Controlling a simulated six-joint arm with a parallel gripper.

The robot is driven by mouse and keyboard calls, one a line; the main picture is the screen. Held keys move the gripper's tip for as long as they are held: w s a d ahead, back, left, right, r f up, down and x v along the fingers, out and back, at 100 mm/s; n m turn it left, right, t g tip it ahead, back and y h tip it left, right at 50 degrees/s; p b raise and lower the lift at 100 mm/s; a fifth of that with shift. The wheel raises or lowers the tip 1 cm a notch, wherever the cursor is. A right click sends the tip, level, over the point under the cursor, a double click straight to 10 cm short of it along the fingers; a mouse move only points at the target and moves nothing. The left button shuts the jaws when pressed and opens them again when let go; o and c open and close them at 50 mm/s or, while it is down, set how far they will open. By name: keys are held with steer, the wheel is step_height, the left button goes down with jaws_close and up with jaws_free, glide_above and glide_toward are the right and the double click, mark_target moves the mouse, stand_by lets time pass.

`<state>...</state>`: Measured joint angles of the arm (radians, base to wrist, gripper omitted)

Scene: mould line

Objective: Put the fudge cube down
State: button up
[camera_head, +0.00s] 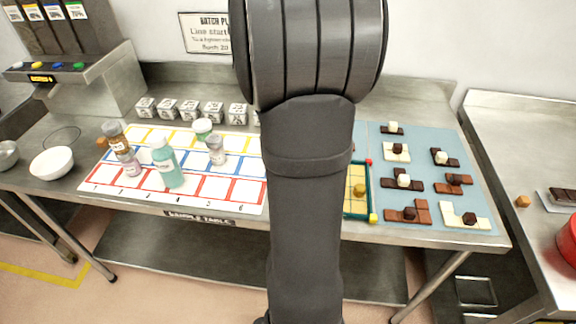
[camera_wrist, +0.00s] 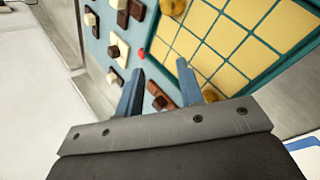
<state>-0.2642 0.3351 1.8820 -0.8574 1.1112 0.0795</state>
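A fudge-coloured cube (camera_head: 359,190) sits on the yellow gridded tray (camera_head: 347,215) in the head view. A golden-brown piece (camera_wrist: 173,7) shows on the same tray at the top of the wrist view. My gripper (camera_wrist: 170,92) has its two blue-grey fingers apart, with nothing held between them. It is over the tray's edge beside the blue mat. A golden-brown bit (camera_wrist: 210,93) shows next to the right finger; I cannot tell what it is. My arm hides the gripper and part of the tray in the head view.
The blue mat (camera_head: 375,130) to the right carries several chocolate bars with small cubes on them. Another tan cube (camera_head: 523,201) lies on the right-hand table. Bottles (camera_head: 165,165) and jars stand on the coloured grid card at the left. White number cubes line the back.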

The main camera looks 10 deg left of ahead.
steer(key=a+n+t, duration=0.1)
steer(key=n+t, duration=0.2)
steer(key=n, duration=0.3)
steer(key=a+f+n+t+y, duration=0.1)
steer(key=n+t, duration=0.3)
steer(key=n, duration=0.2)
steer(key=w+a+n+t, duration=0.1)
steer(key=a+n+t, duration=0.1)
steer(key=n, duration=0.4)
steer(key=shift+w+f+n+t+y, duration=0.1)
steer(key=shift+f+n+t+y, duration=0.3)
steer(key=shift+t, duration=0.4)
steer(key=s+a+f+n+y, duration=0.1)
steer(key=a+n+y, duration=0.1)
steer(key=n, duration=0.1)
steer(key=s+a+f+n+y, duration=0.1)
steer(key=s+a+n+y, duration=0.1)
steer(key=a+n, duration=0.1)
steer(key=s+a+f+n+y, duration=0.1)
steer(key=a+f+n+y, duration=0.1)
steer(key=n, duration=0.1)
steer(key=shift+s+a+f+n+t+y, duration=0.1)
steer(key=shift+s+a+n+t+y, duration=0.1)
steer(key=shift+a+n+t+y, duration=0.15)
steer(key=shift+x, duration=3.7)
steer(key=shift+c, duration=0.2)
jaws_close()
